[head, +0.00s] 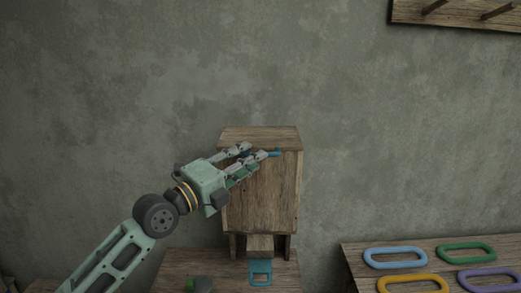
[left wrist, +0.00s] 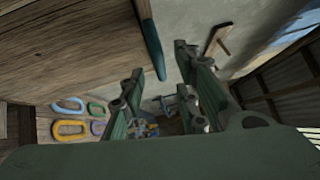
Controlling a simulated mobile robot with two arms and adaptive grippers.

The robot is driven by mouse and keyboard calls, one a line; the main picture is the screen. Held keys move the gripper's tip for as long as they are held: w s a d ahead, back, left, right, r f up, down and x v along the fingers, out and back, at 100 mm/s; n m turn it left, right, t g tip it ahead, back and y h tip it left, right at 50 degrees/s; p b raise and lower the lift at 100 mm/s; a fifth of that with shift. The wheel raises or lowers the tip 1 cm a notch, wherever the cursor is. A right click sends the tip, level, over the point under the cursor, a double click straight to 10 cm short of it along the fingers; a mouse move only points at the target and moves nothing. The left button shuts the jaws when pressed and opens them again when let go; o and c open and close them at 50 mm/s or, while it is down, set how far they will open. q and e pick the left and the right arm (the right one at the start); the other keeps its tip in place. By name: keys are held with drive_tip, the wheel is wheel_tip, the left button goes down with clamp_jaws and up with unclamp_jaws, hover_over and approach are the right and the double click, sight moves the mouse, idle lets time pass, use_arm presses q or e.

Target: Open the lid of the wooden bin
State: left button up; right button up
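The wooden bin (head: 265,200) stands upright in the middle of the head view, with its lid (head: 260,138) lying shut on top. A teal handle (head: 275,153) sticks out at the lid's front edge. It also shows as a teal bar in the left wrist view (left wrist: 150,40). My left gripper (head: 252,154) is at the bin's upper front, with its fingers apart close to the handle. In the left wrist view the handle's end shows between the spread fingers, and I cannot tell whether they touch it. My right gripper is not in view.
A wooden table (head: 350,265) at the lower right holds blue (head: 395,258), green (head: 466,252), yellow (head: 412,284) and purple (head: 490,279) rings. A teal square piece (head: 260,272) sits below the bin. A peg rack (head: 460,14) hangs at upper right.

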use_arm(q)
drive_tip(key=p+x, duration=0.1)
drive_tip(key=x, duration=0.2)
drive_tip(key=shift+w+d+r, duration=0.15)
drive_tip(key=shift+d, duration=0.2)
drive_tip(key=shift+w+d, duration=0.1)
drive_tip(key=shift+w, duration=0.15)
clamp_jaws()
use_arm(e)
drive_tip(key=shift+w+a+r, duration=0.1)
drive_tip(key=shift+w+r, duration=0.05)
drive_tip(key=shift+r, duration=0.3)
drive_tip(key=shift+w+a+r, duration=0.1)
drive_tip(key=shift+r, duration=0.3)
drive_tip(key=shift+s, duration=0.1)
